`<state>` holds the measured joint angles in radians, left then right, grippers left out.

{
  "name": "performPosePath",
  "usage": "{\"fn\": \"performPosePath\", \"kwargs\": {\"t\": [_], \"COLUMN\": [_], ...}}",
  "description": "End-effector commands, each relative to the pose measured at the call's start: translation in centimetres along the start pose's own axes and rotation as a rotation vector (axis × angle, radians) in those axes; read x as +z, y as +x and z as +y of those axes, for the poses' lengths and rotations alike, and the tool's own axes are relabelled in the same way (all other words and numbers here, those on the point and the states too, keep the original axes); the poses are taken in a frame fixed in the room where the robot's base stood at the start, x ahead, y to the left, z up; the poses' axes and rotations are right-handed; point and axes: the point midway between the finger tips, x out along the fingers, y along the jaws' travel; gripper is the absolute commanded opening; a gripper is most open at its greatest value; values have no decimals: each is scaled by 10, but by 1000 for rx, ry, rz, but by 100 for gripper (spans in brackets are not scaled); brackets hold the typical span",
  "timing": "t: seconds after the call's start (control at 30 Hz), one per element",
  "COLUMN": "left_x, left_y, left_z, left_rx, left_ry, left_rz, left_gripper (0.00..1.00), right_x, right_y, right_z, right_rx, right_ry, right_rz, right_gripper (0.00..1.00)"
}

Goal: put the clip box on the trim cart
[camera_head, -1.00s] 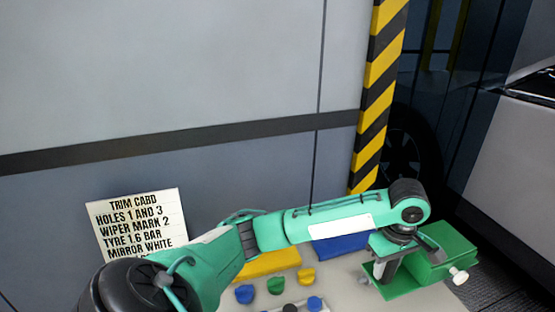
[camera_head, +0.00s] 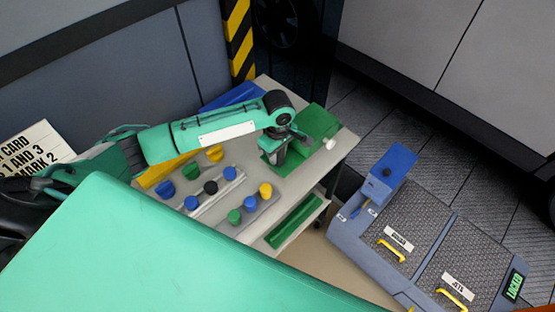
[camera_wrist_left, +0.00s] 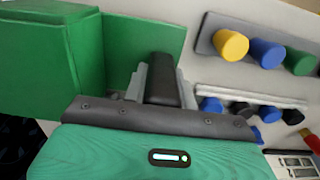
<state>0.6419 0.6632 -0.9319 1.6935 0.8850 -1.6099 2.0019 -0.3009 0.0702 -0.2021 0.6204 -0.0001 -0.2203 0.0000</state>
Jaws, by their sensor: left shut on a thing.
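A green box (camera_head: 320,122) with a white knob on its side, the likeliest clip box, is at the far right end of the cart top (camera_head: 262,229). A flat green part adjoins it. My left gripper (camera_head: 281,158) points down at this flat part and is shut on it or on a dark piece there; the exact hold is hard to tell. In the left wrist view, the dark piece shows between the grey fingers (camera_wrist_left: 161,82), with the green box (camera_wrist_left: 50,50) to the left. I cannot tell whether the box rests on the cart. My right gripper is not in view.
Yellow, blue, green and black knobs (camera_head: 210,187) stand in strips on the cart. A blue bin (camera_head: 235,96) lies behind my left arm. A green tray (camera_head: 295,221) sits lower at the front. A blue-grey locked cabinet (camera_head: 345,240) stands to the right, across a floor gap.

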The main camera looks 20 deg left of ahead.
Motion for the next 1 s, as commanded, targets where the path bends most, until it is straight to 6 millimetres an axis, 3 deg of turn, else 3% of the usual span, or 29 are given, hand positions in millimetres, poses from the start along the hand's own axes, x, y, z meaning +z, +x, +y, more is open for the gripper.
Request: {"fn": "performPosePath", "kwargs": {"t": [0.33,0.73,0.77,0.8,0.87,1.0], "left_x": [1,0,0,0,0,0], "left_y": [41,47,48,48,47,47], "left_z": [0,0,0,0,0,0], "left_rx": [0,1,0,0,0,0], "left_ry": [0,0,0,0,0,0], "left_rz": [0,-1,0,0,0,0], "left_gripper": [0,0,31,39,49,49], "right_x": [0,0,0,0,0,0], "right_y": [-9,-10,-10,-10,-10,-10], "right_z": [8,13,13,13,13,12], "right_rx": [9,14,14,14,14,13], "right_ry": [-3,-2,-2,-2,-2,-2], "right_rz": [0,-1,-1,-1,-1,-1], "right_gripper": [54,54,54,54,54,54]}}
